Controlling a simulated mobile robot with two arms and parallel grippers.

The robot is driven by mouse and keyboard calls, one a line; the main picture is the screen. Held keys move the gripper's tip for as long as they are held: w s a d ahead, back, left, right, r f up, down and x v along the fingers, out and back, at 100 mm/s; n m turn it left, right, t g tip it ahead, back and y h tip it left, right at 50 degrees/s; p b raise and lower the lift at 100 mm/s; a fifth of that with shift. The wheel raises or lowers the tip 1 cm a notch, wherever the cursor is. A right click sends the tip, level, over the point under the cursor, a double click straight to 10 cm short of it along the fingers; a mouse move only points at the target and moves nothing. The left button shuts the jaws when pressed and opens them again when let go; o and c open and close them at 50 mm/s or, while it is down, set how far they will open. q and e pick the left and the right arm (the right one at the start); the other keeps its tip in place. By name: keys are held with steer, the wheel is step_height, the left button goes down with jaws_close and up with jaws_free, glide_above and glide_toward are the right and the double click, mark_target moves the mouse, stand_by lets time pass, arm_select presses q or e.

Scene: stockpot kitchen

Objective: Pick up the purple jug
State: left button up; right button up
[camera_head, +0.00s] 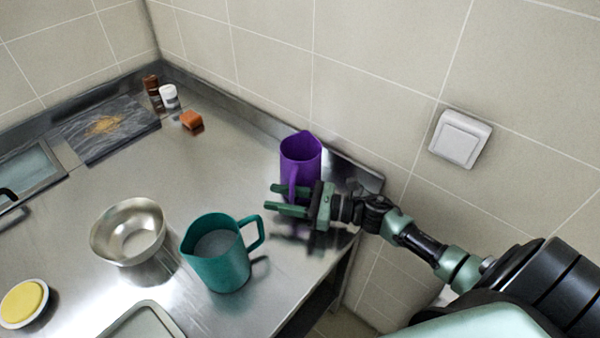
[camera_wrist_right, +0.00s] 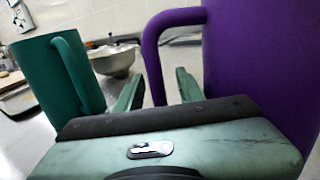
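The purple jug (camera_head: 300,153) stands upright near the back right edge of the steel counter, by the tiled wall. Its handle faces the front. In the right wrist view the jug (camera_wrist_right: 262,60) fills the right side. My right gripper (camera_head: 274,198) is at the jug's handle side with its fingers apart. In the wrist view the handle comes down between the two fingertips (camera_wrist_right: 160,88), with gaps on both sides. I cannot tell whether either finger touches the jug. My left gripper is not in view.
A teal jug (camera_head: 216,268) stands just left of my right gripper, its handle towards it. A metal bowl (camera_head: 128,250), a yellow sponge on a dish (camera_head: 24,302) and a tray (camera_head: 145,322) lie further left. Small jars (camera_head: 168,96) stand at the back. The counter's centre is clear.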

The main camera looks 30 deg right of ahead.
jaws_close()
steer(key=shift+r, duration=0.1)
stand_by(1.2)
